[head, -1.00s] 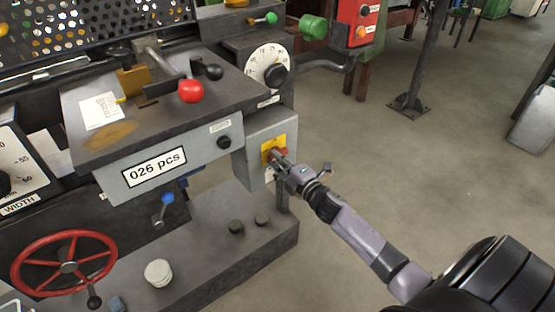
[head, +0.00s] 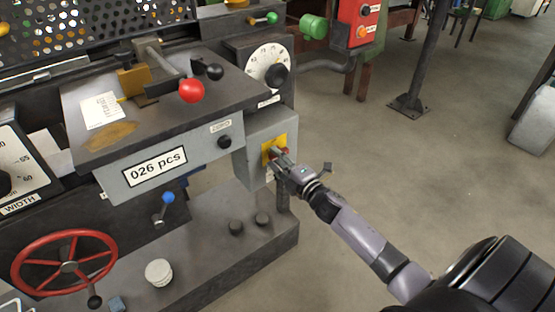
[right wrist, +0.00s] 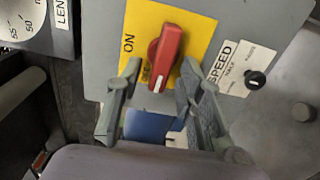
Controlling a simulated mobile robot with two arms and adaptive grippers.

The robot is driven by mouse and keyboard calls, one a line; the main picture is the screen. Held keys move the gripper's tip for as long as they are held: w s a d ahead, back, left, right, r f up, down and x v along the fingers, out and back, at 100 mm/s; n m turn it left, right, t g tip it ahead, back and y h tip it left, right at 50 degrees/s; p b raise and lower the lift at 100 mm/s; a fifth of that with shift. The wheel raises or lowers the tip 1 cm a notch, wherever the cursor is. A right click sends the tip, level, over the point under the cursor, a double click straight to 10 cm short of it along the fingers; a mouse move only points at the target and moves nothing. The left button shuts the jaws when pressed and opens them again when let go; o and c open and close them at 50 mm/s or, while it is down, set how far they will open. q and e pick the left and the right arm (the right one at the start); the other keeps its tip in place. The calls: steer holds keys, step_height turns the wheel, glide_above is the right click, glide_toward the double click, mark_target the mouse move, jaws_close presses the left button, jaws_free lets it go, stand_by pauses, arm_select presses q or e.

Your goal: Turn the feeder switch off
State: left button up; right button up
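The feeder switch is a red rotary knob (right wrist: 166,55) on a yellow plate (right wrist: 190,22), with "ON" printed on the plate's left in the right wrist view. The knob stands slightly tilted there, its white-marked end pointing down. In the head view the yellow plate (head: 267,154) is on the grey box of the machine, and the knob is partly hidden by my gripper. My right gripper (right wrist: 160,68) is open, its fingertips on both sides of the knob's lower end. Whether either finger touches it I cannot tell. My right gripper also shows in the head view (head: 279,157). My left gripper is out of view.
A "SPEED" label with a small black knob (right wrist: 255,80) is right of the switch. In the head view a red ball lever (head: 191,91), a black dial knob (head: 277,75) and a red handwheel (head: 64,266) are on the machine. The floor at right is mostly clear.

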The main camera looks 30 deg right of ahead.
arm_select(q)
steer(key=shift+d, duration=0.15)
arm_select(e)
steer(key=s, duration=1.2)
steer(key=shift+d, duration=0.45)
steer(key=s+a+f+m+g+h, duration=0.1)
steer(key=s+a+f+m+g, duration=0.3)
steer(key=f, duration=0.6)
steer(key=s+a+f+m+g+h, duration=0.1)
steer(key=s+f+m+g, duration=0.35)
steer(key=f, duration=0.65)
steer(key=s+a+f+m+g+h, duration=0.1)
steer(key=s+a+f+m+g, duration=0.2)
steer(key=s+f+m, duration=0.5)
steer(key=s+a+f+g+y, duration=0.2)
steer(key=s+a+f+g, duration=0.3)
steer(key=s+a+f, duration=0.4)
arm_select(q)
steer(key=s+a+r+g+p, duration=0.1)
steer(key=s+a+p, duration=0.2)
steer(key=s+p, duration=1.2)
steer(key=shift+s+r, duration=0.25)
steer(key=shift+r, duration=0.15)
arm_select(e)
steer(key=s+d+r, duration=0.1)
steer(key=s, duration=0.6)
steer(key=s+d+r, duration=0.1)
steer(key=s+d, duration=0.1)
steer(key=s, duration=0.6)
steer(key=shift+d+h, duration=0.3)
